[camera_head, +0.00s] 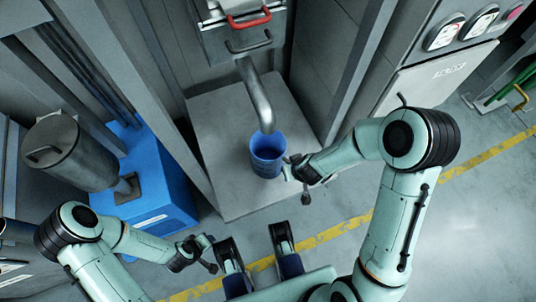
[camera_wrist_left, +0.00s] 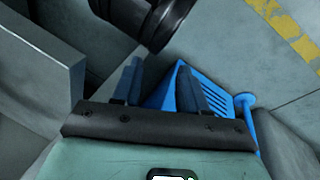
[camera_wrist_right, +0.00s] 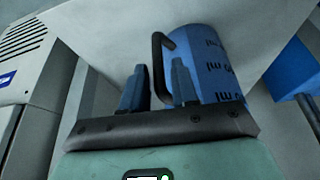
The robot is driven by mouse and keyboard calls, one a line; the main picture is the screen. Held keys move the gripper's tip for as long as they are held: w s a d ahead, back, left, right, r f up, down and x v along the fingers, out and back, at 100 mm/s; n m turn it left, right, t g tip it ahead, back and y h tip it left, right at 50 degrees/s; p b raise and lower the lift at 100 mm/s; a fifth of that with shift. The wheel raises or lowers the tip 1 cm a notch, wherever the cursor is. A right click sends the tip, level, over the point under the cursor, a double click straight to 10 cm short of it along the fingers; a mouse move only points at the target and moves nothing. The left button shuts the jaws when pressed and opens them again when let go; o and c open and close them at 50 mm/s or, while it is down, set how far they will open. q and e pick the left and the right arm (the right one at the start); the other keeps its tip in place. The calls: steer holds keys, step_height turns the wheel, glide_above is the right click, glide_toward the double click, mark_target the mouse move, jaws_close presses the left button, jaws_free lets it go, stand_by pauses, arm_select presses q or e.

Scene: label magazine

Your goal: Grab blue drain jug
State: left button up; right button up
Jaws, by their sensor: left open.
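The blue jug (camera_head: 267,158) stands upright on a grey ledge under the mouth of a bent metal pipe (camera_head: 257,97). It also shows in the right wrist view (camera_wrist_right: 208,60), with dark markings on its side and a dark handle (camera_wrist_right: 157,58). My right gripper (camera_head: 291,171) is at the jug's right side in the head view. In the right wrist view the handle's lower part lies between its two fingers (camera_wrist_right: 160,88); whether they press on it is unclear. My left gripper (camera_head: 206,241) is open and empty, low at the left, well apart from the jug.
The grey ledge (camera_head: 225,193) has bare room in front of the jug. A red handle (camera_head: 249,17) sits on the cabinet above the pipe. A blue box (camera_head: 152,187) with a grey cylinder (camera_head: 70,152) stands at left. A yellow line (camera_head: 340,229) crosses the floor.

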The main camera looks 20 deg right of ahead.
steer(key=b+x, duration=0.2)
steer(key=x, duration=0.2)
steer(key=shift+w+f, duration=0.15)
steer(key=shift+w, duration=0.1)
arm_select(q)
steer(key=f, duration=0.1)
steer(key=w+a+f, duration=0.1)
steer(key=f, duration=0.1)
steer(key=shift+w+a+y, duration=0.3)
steer(key=shift+w, duration=0.05)
steer(key=shift+r, duration=0.1)
